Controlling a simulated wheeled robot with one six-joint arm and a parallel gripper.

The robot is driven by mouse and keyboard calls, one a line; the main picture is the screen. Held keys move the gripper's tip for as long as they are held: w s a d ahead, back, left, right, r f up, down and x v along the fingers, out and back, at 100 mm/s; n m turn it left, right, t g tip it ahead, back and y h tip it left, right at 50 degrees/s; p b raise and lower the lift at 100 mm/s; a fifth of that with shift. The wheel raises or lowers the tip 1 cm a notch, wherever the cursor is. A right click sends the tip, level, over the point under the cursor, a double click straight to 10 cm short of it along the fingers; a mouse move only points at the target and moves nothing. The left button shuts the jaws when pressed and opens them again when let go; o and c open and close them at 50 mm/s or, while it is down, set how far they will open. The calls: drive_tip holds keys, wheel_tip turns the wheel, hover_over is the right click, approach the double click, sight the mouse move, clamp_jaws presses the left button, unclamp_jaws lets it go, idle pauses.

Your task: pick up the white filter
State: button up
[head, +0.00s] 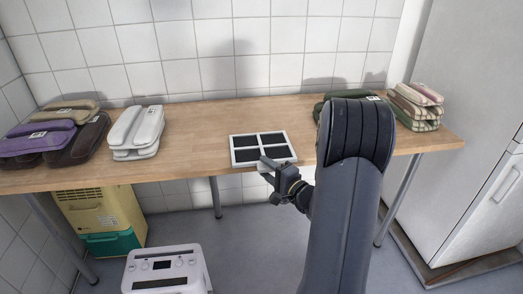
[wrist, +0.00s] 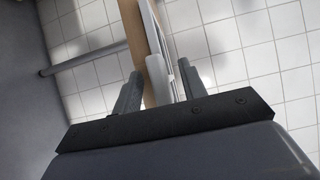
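The white filter (head: 236,149), a flat white frame around several dark panels, lies on the wooden table near its front edge. My gripper (head: 268,164) is at the filter's near edge. In the wrist view, the filter's white edge (wrist: 157,78) lies between my two fingers (wrist: 160,88). The fingers stand apart, with a strip of wood showing between the left finger and the white edge. Whether the right finger touches the filter is hard to tell. My arm hides part of the table to the right.
The wooden table (head: 200,118) carries purple and brown folded bundles (head: 42,140), a white bundle (head: 137,132), a green bundle (head: 325,105) partly behind my arm, and a striped stack (head: 415,106). A yellow and green container (head: 103,215) and white appliance (head: 165,268) stand below. A fridge (head: 465,130) is right.

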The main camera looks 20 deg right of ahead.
drive_tip(key=shift+c, duration=0.6)
clamp_jaws()
drive_tip(key=shift+r, duration=0.1)
